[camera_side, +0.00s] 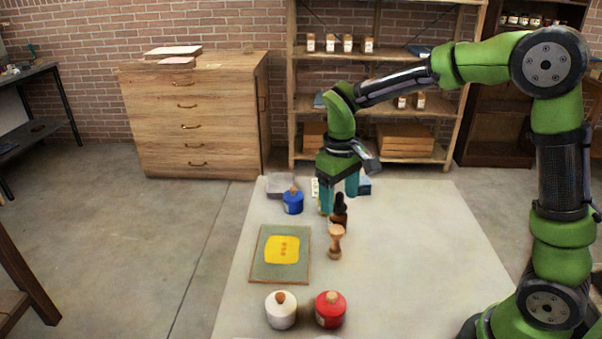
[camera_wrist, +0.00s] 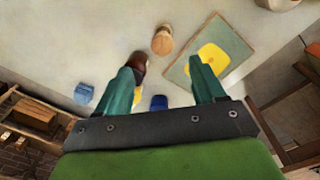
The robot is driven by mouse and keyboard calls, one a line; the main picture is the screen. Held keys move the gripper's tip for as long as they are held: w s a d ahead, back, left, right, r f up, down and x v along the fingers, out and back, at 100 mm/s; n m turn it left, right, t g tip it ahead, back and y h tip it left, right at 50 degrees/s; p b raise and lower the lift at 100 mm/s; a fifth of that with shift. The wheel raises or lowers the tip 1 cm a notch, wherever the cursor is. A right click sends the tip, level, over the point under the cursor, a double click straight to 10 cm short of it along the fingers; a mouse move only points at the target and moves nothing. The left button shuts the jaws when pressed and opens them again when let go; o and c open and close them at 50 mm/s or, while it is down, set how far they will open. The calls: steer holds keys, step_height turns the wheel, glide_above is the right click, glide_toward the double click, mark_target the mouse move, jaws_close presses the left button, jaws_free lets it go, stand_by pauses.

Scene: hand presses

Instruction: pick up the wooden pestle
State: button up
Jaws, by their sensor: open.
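The light wooden pestle (camera_side: 336,242) stands upright on the pale table top, right of the grey-green board in the side view. In the wrist view the pestle (camera_wrist: 162,40) lies ahead of my fingertips, near the middle between them. My gripper (camera_side: 340,204) has two teal fingers pointing down, and it is behind and above the pestle in the side view. The fingers are open, with nothing visibly held between them in the wrist view (camera_wrist: 160,66). A dark brown object (camera_side: 340,210) is just behind the pestle, close to one fingertip; whether they touch I cannot tell.
The board (camera_side: 263,268) carries a yellow sheet (camera_side: 283,250). A white jar (camera_side: 281,312) and a red jar (camera_side: 330,311) stand at the front. A blue jar (camera_side: 292,203), grey block (camera_side: 278,184) and blue box (camera_side: 365,186) are farther back. The table's right side is clear.

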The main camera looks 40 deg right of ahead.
mark_target(337, 229)
step_height(337, 229, down, 12)
steer(key=shift+d, duration=0.15)
steer(key=c, duration=1.1)
